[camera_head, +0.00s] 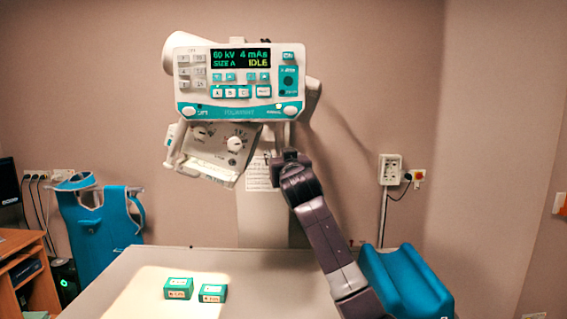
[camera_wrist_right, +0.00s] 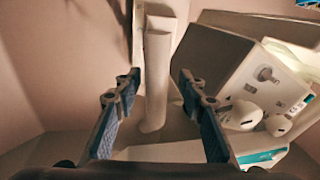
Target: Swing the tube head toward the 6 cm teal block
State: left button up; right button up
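The white tube head (camera_head: 240,85) hangs above the table, its teal-trimmed panel reading 60 kV, 4 mAs, SIZE A, IDLE. The collimator box (camera_head: 215,152) under it is tilted and has two round knobs. Two teal blocks lie on the table: a left one (camera_head: 178,288) that looks slightly bigger and a right one (camera_head: 212,293); their labels are too small to read surely. My right gripper (camera_head: 283,158) is beside the collimator's right side. In the right wrist view its fingers (camera_wrist_right: 152,92) are apart, with a pale upright bar (camera_wrist_right: 157,75) between them, not visibly clamped. My left gripper is out of view.
The grey table (camera_head: 130,275) carries a bright light patch around the blocks. A blue apron (camera_head: 95,220) hangs at the left, near a wooden desk (camera_head: 25,265). A blue cushion (camera_head: 405,280) is at the right. The tube column (camera_head: 262,220) stands behind.

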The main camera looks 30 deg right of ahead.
jog(key=v, duration=1.1)
jog(key=shift+w+a+f, duration=0.1)
jog(key=shift+f, duration=0.05)
